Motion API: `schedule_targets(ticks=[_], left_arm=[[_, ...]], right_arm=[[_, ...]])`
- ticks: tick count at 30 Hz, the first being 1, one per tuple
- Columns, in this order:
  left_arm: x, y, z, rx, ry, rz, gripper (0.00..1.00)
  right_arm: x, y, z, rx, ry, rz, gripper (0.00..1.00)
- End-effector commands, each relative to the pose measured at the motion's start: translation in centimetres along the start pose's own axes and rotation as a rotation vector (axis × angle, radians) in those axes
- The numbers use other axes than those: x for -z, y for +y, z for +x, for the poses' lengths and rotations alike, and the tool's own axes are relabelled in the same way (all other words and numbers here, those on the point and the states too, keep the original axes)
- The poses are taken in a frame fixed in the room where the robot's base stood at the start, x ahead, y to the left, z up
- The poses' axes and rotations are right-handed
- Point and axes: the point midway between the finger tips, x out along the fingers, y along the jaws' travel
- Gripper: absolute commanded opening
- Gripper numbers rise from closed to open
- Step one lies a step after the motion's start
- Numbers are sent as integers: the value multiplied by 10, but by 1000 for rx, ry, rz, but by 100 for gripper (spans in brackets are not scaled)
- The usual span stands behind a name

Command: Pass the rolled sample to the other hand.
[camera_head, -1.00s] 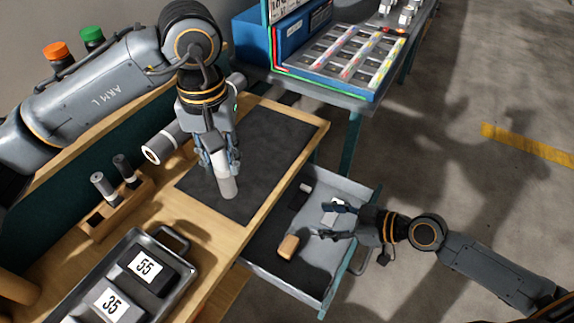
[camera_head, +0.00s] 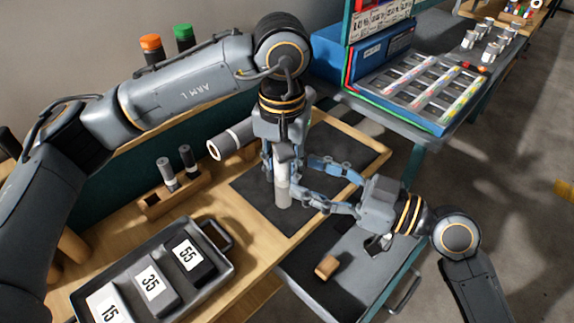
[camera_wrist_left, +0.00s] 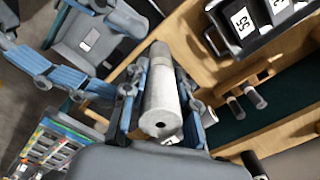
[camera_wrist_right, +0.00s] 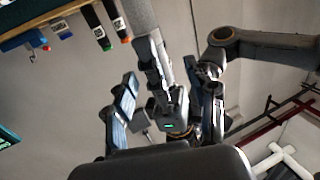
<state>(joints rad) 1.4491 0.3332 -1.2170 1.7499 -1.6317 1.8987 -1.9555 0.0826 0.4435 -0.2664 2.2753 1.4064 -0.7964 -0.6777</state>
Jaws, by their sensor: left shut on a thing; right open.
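The rolled sample (camera_head: 283,192) is a light grey roll held upright above the dark mat (camera_head: 246,183) on the wooden bench. My left gripper (camera_head: 282,172) points down and is shut on its upper part; the left wrist view shows the roll (camera_wrist_left: 162,102) end-on between the fingers. My right gripper (camera_head: 325,185) is open, with its blue fingers spread on either side of the roll's right side. In the right wrist view, the roll (camera_wrist_right: 142,18) shows at the top, near the open fingers. I cannot tell whether the right fingers touch it.
A larger grey roll (camera_head: 232,138) lies behind the left gripper. A wooden holder (camera_head: 172,195) bears two small rolls. A metal tray (camera_head: 228,262) holds numbered blocks at the front. An open drawer (camera_head: 345,285) with a brown block (camera_head: 327,267) sits below the right arm.

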Motion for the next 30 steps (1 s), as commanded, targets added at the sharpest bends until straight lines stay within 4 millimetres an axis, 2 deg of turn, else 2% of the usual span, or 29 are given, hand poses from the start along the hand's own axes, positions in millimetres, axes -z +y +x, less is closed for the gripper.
schedule_targets(ticks=[3, 10, 15, 23, 26, 30], left_arm=[[0, 0, 0, 0, 0, 0, 0], [0, 0, 0, 0, 0, 0, 0], [0, 0, 0, 0, 0, 0, 0], [0, 0, 0, 0, 0, 0, 0], [0, 0, 0, 0, 0, 0, 0], [0, 0, 0, 0, 1, 0, 0]], right_arm=[[2, 0, 24, 1, 6, 2, 56], [0, 0, 56, 0, 2, 1, 56], [0, 0, 65, -1, -1, 0, 56], [0, 0, 66, -1, -2, -1, 56], [0, 0, 66, -1, -1, 0, 40], [0, 0, 66, 0, -1, 0, 11]])
